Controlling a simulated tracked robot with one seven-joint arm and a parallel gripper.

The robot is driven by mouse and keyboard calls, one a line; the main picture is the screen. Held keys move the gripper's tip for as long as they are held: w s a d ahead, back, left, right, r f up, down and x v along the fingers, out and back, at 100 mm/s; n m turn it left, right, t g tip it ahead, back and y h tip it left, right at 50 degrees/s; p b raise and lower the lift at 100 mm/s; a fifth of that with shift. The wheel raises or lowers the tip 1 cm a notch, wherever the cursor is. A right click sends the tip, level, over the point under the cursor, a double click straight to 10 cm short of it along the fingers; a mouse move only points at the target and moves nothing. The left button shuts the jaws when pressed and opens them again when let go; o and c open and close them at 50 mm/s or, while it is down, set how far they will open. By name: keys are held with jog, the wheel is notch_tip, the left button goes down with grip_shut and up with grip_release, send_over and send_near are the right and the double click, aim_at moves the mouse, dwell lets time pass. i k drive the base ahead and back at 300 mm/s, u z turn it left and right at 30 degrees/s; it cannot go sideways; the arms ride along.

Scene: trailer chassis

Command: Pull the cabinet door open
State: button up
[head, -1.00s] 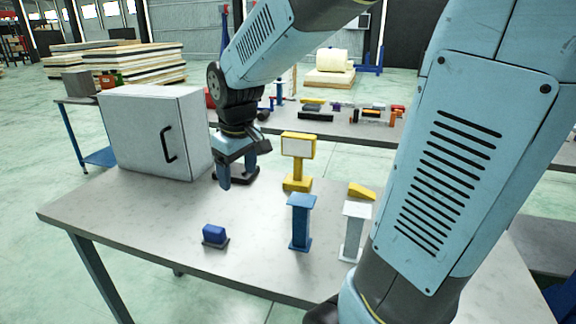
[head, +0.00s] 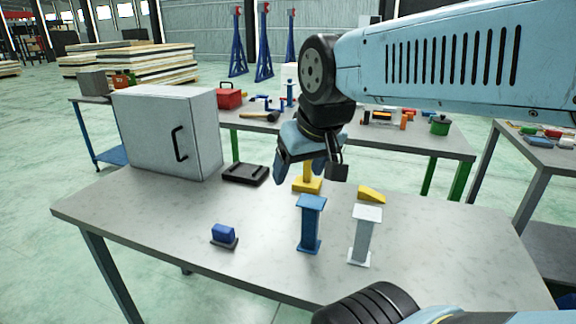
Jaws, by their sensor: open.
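A grey-white cabinet (head: 150,135) stands at the left back of the near table. Its door carries a black vertical bar handle (head: 179,144) and looks closed. My gripper (head: 308,178) points downward over the table, well to the right of the cabinet and apart from the handle. Its fingers are spread and nothing shows between them. It hides the upper part of a yellow stand (head: 307,186) behind it.
A black tray (head: 245,174) lies between cabinet and gripper. A blue block on a dark base (head: 224,235), a blue pedestal (head: 311,224), a white pedestal (head: 364,236) and a yellow wedge (head: 371,194) stand on the table. The table front left is clear.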

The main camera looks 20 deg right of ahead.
aim_at(157, 133)
jog(key=u, duration=0.9)
jog(key=i, duration=0.4)
jog(key=z, duration=0.05)
